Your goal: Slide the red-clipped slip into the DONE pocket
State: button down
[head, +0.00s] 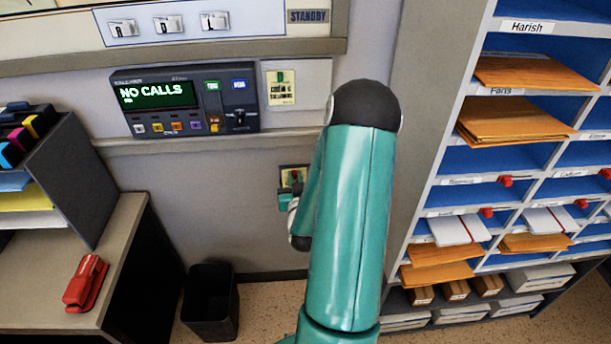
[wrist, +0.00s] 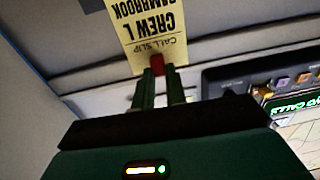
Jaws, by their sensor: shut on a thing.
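In the wrist view, my gripper (wrist: 160,88) is shut on the red clip (wrist: 157,64) of a cream call slip (wrist: 152,28). The slip extends beyond the fingertips, its printing, "CALL SLIP", "CREW 1" and "CAMBROOK", upside down in the picture. Its far end is cut off by the frame edge. In the head view, my teal arm hides much of the reach; a small dark shape with yellow and red bits beside it is too small to tell clearly. No pocket marked DONE is readable in either view.
A wall console (head: 185,98) reads "NO CALLS"; a green-clipped yellow slip (head: 281,90) hangs right of it. A pigeonhole rack (head: 447,130) with envelopes stands right. A desk (head: 110,270) with a red stapler (head: 86,283) is left, a black bin (head: 210,300) below.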

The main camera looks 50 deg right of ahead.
jog(key=w+d, duration=0.3)
jog(key=d, duration=0.5)
jog(key=shift+w+r+m+g+h, duration=0.15)
jog(key=shift+r+m+g+h, duration=0.15)
jog(key=shift+r+m+g, duration=0.15)
jog(key=shift+f, duration=0.1)
dwell(0.7)
notch_tip(320, 180, down, 8)
jog(key=shift+f, duration=0.25)
dwell(1.8)
dwell(0.4)
jog(key=c, duration=1.3)
grip_release()
jog(key=shift+c, duration=0.2)
